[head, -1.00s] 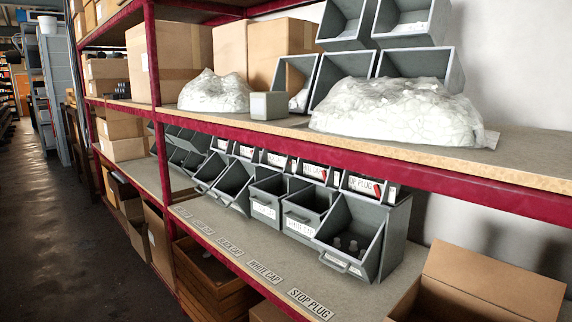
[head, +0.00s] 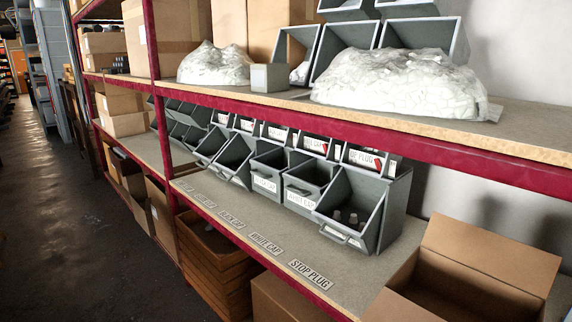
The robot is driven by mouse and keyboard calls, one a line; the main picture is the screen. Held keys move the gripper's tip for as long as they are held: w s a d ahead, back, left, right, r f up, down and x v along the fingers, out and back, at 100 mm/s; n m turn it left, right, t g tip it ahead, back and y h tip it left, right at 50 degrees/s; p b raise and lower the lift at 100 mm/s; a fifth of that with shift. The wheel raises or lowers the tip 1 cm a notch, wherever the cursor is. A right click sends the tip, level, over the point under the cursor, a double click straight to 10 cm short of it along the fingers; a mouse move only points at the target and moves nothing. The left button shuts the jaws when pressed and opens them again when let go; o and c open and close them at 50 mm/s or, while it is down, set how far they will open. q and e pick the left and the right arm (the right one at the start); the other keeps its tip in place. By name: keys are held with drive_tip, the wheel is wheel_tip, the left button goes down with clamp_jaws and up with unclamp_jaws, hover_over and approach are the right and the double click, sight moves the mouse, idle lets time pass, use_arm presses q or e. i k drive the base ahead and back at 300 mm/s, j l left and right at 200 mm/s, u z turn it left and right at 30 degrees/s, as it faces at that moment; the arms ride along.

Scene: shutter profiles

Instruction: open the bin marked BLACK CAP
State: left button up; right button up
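A row of grey bins stands on the middle shelf in the head view. The second bin from the right has a front label that reads WHITE CAP (head: 302,197). The bin to its left (head: 265,184) stands with its front upright; its label is too small to read surely. A shelf strip in front appears to read BLACK CAP (head: 231,218). The rightmost bin (head: 345,222) is tipped forward and open, with small dark pieces inside. Two bins further left (head: 236,160) also look tipped open. Neither of my grippers is in view.
A red-edged upper shelf (head: 400,155) overhangs the bins. An open cardboard box (head: 470,275) is at the lower right. The shelf's front strip before the bins is clear. An aisle (head: 60,230) runs along the left.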

sight(267, 169)
drive_tip(key=i+j+z, duration=0.25)
drive_tip(key=i+j, duration=0.3)
drive_tip(key=i+j+z, duration=0.25)
drive_tip(key=i+j, duration=0.25)
drive_tip(key=j, duration=0.25)
